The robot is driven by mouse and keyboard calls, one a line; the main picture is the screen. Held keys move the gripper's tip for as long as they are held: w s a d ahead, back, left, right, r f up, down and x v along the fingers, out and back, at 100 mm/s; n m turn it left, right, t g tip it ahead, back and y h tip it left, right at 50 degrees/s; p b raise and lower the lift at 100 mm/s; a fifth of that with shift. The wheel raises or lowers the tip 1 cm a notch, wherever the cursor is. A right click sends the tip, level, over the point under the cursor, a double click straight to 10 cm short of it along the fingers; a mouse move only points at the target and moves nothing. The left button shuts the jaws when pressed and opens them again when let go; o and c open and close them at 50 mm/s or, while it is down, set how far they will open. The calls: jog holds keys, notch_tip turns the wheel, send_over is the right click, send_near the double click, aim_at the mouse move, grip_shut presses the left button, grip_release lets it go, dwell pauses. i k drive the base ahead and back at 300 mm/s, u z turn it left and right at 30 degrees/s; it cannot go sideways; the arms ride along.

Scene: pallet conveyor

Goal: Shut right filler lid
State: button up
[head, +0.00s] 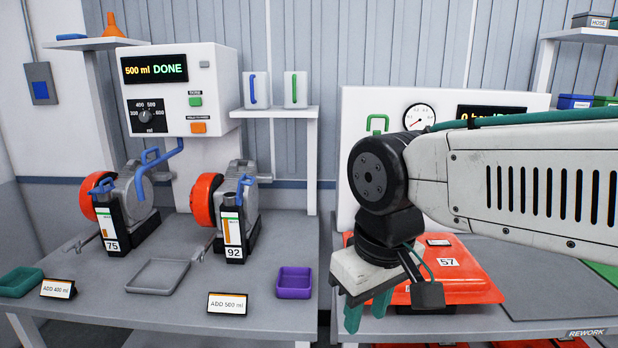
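The right filler (233,232) is a black upright unit marked 92, in front of a grey and red motor-like housing. A small blue part, seemingly its lid (244,184), stands up at its top; its exact angle is too small to tell. The left filler (112,222), marked 75, has a similar blue part (102,187) at its top. My gripper (367,311) has teal fingers, apart and pointing down, with nothing seen between them. It is well to the right of the right filler, in front of the right-hand bench.
A dispenser (180,85) reading "500 ml DONE" has a blue spout over the left unit. A red case (465,275) marked 57 is behind my gripper.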

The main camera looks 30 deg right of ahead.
aim_at(241, 182)
jog(key=z, duration=0.05)
jog(key=k, duration=0.65)
jog(key=u, duration=0.5)
jog(key=i, duration=1.15)
jog(key=z, duration=0.85)
jog(key=i, duration=0.3)
jog(key=z, duration=0.35)
